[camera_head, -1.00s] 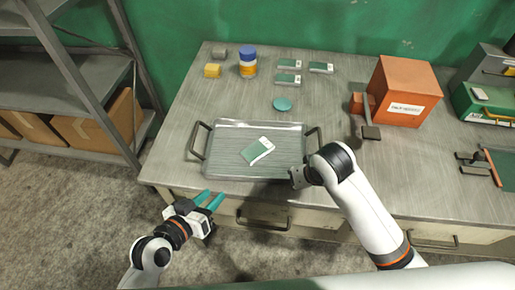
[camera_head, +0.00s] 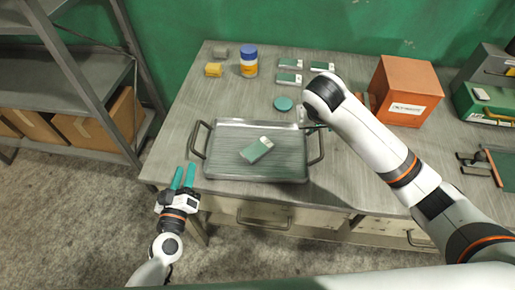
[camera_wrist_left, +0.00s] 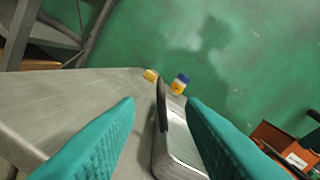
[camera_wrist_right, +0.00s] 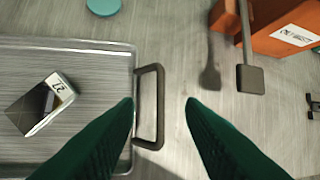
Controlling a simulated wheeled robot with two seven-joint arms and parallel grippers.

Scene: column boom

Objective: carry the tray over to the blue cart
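The grey metal tray (camera_head: 235,172) lies on the workbench near its front edge, with a green and white packet (camera_head: 257,150) on it. It has a dark upright handle at each end. My left gripper (camera_head: 184,172) is open and empty at the bench's front left, short of the left handle (camera_head: 199,139). In the left wrist view that handle (camera_wrist_left: 163,108) appears between the fingers, farther off. My right gripper (camera_wrist_right: 159,102) is open around the line of the right handle (camera_wrist_right: 159,108), apparently above it; in the head view my wrist mostly hides it. No blue cart shows.
Behind the tray are a teal disc (camera_head: 283,103), several small green packets (camera_head: 289,78), a blue-lidded jar (camera_head: 249,62) and a yellow block (camera_head: 213,70). An orange box (camera_head: 404,92) stands to the right. Metal shelving (camera_head: 85,100) stands at the left, with bare floor before it.

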